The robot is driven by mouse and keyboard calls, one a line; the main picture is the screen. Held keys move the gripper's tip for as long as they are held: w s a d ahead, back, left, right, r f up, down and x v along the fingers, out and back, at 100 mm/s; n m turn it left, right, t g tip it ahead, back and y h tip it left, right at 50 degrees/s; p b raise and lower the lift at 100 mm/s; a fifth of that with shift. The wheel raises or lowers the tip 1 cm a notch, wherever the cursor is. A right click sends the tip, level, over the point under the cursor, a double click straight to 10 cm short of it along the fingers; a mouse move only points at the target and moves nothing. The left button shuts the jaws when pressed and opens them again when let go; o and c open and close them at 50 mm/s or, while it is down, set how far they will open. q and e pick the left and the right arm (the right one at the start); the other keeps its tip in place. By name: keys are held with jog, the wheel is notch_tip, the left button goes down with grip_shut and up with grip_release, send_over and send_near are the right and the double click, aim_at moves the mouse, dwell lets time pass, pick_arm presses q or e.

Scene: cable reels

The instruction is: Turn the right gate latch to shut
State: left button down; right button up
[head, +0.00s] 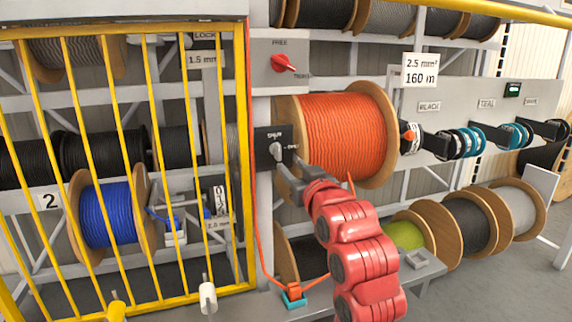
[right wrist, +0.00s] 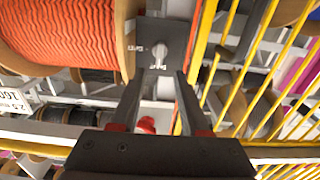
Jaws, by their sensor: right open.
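The gate latch is a small grey knob (head: 277,151) on a dark plate (head: 263,134), on the post between the yellow barred gate (head: 245,200) and the orange reel. Small white labels sit above it and to its right; they are hard to read, and I cannot tell which one the knob points at. My right gripper (head: 287,177) is just below and in front of the knob. In the right wrist view the knob (right wrist: 159,52) shows upside down, beyond and between the open fingers (right wrist: 158,92), which appear apart from it. My left gripper is not in view.
The orange cable reel (head: 345,135) is close to the right of the latch. A red switch (head: 283,63) is above it. An orange cable runs down to a teal-and-orange clip (head: 293,294) below. Shelves of reels and cable hooks (head: 455,142) fill the right.

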jog(key=v, duration=0.7)
jog(key=shift+s+b, duration=0.2)
jog(key=shift+b, duration=0.15)
